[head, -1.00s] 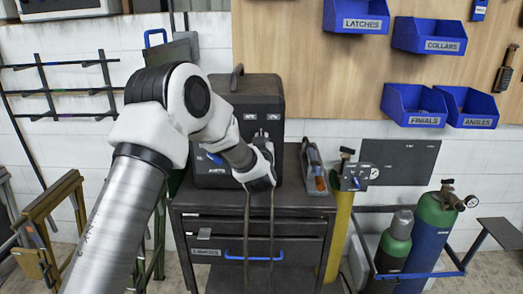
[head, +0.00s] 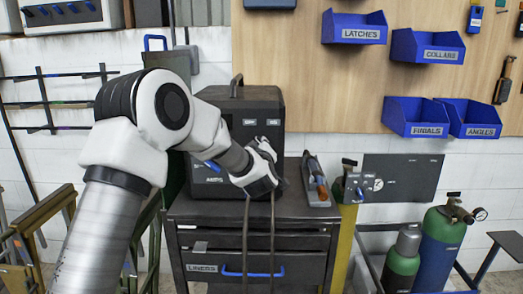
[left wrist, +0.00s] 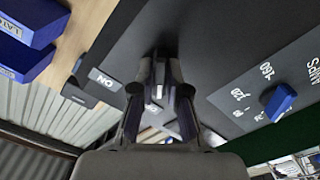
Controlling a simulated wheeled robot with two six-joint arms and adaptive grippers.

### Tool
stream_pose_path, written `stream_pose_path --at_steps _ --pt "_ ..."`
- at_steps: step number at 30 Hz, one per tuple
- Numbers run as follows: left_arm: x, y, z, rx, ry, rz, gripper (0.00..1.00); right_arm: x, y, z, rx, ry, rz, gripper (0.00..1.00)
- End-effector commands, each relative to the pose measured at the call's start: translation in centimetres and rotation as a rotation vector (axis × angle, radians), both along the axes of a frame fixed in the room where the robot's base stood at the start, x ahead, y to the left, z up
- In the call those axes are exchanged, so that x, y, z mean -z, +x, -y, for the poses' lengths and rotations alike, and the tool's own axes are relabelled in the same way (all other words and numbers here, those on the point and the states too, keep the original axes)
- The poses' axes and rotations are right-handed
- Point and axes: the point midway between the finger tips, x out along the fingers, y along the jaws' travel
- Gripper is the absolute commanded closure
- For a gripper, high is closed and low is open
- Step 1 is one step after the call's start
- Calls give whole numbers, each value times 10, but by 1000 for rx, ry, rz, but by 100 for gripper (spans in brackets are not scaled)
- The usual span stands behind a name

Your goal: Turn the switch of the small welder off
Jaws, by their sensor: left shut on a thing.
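The small welder (head: 233,108) is a black box with a top handle, standing on a dark drawer cabinet. My left gripper (head: 268,152) is at the right part of its front face. In the left wrist view my left gripper (left wrist: 160,92) is shut on the switch (left wrist: 158,93), a small light part between the fingertips. The fingers hide most of the switch, so its position is unclear. An ON label (left wrist: 103,78) is beside the fingers. A blue amps knob (left wrist: 278,102) with numbers sits apart on the same face. My right gripper is not in view.
Two dark cables (head: 272,235) hang in front of the cabinet (head: 330,240). A tray with a tool (head: 316,185) lies right of the welder. Gas cylinders (head: 440,240) stand at the right. Blue bins (head: 415,117) hang on the wall board.

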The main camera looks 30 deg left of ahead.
Motion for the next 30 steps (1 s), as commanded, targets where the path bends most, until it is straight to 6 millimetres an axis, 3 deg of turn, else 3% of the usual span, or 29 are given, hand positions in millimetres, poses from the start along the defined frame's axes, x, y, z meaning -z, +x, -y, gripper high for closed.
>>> stream_pose_path --at_steps 11,12,14,24,30 --pt "1 0 0 0 -7 1 100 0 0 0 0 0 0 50" --pt "1 0 0 1 -7 2 79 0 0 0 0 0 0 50" --pt "1 0 0 0 -7 2 61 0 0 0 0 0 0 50" --pt "0 -2 2 0 -6 2 61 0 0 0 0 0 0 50" --pt "0 -31 20 3 -3 0 61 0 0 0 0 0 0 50"
